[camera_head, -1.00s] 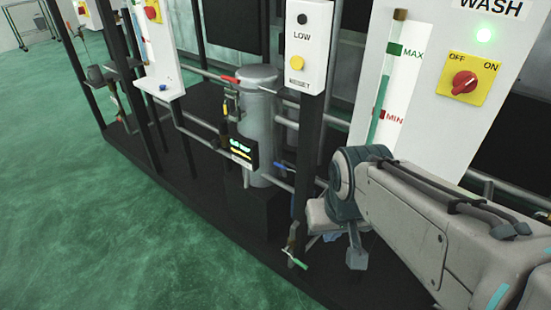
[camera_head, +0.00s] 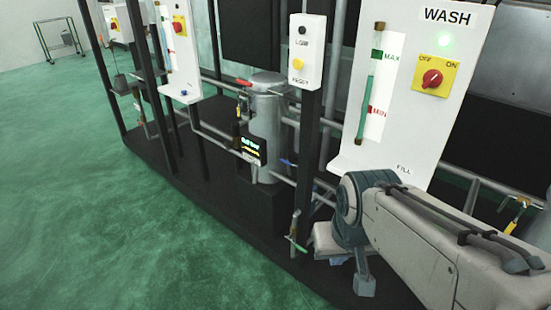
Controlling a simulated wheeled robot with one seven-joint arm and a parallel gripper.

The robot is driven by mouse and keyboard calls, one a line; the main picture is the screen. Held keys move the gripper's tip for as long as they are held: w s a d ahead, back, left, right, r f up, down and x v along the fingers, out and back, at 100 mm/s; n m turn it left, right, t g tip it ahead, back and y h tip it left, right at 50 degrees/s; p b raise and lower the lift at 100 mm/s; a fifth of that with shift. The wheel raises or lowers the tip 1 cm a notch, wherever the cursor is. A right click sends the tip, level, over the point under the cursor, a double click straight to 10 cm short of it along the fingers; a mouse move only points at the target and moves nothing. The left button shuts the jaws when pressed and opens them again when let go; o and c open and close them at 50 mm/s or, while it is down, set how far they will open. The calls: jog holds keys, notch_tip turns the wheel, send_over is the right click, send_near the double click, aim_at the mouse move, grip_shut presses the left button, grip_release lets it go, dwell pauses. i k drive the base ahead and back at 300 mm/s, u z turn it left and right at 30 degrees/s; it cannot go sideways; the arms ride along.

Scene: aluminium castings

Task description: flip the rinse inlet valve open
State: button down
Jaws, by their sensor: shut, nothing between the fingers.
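No label naming the rinse inlet valve is readable, so I cannot tell which valve it is. Several coloured valve handles show: a red handle (camera_head: 245,83) at the top left of the grey cylinder, a blue handle (camera_head: 288,162) at its lower right, and a green handle (camera_head: 297,244) low by the front post. A yellow handle (camera_head: 518,213) is at the far right. My arm reaches in from the lower right, bent at a joint near the green handle. I cannot make out my gripper's fingers.
The grey cylinder (camera_head: 265,120) carries a small lit display (camera_head: 252,150). The white WASH panel (camera_head: 425,110) has a red OFF/ON knob (camera_head: 432,79) and a green light. Dark posts and pipes crowd the rack. The green floor (camera_head: 110,220) at left is clear.

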aim_at(281, 160)
jog(key=u, duration=0.6)
jog(key=i, duration=1.05)
jog(key=z, duration=0.4)
